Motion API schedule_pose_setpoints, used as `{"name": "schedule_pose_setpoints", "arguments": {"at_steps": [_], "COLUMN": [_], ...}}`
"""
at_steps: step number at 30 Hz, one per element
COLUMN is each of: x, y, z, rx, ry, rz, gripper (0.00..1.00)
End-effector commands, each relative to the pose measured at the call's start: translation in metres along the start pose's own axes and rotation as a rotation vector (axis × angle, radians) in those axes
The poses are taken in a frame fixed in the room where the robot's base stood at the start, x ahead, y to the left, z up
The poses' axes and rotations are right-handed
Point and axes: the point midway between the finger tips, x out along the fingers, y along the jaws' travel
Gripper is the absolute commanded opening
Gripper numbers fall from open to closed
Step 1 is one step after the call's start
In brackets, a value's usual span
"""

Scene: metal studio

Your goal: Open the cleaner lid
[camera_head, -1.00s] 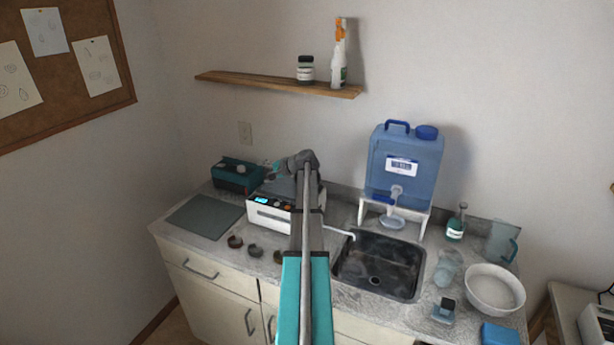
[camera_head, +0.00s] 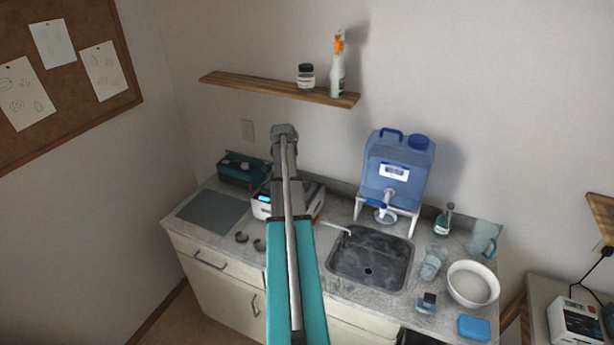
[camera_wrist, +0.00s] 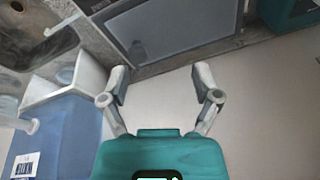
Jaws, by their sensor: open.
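The cleaner is a white box with a lit blue display (camera_head: 264,199), on the counter against the wall. In the head view my arm covers much of it. I see no contact with the lid. In the head view, the end of my arm stands above and behind the cleaner, and its fingertips are hidden.
A teal box (camera_head: 241,168) stands left of the cleaner, behind a grey mat (camera_head: 212,212). The sink (camera_head: 370,262) and a blue water tank (camera_head: 397,165) are to the right. A wooden shelf (camera_head: 240,84) with bottles hangs above.

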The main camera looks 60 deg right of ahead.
Motion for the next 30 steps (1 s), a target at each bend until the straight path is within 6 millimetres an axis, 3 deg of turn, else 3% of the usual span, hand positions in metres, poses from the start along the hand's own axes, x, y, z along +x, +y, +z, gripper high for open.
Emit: {"name": "schedule_pose_setpoints", "arguments": {"at_steps": [1, 3, 9, 30], "x": [-0.015, -0.023, -0.035, -0.027], "y": [0.004, 0.009, 0.017, 0.02], "z": [-0.005, -0.011, -0.02, -0.023], "rx": [0.007, 0.019, 0.038, 0.042], "ry": [0.034, 0.079, 0.156, 0.167], "rz": [0.032, 0.071, 0.132, 0.14], "gripper": [0.81, 0.81, 0.81, 0.81]}}
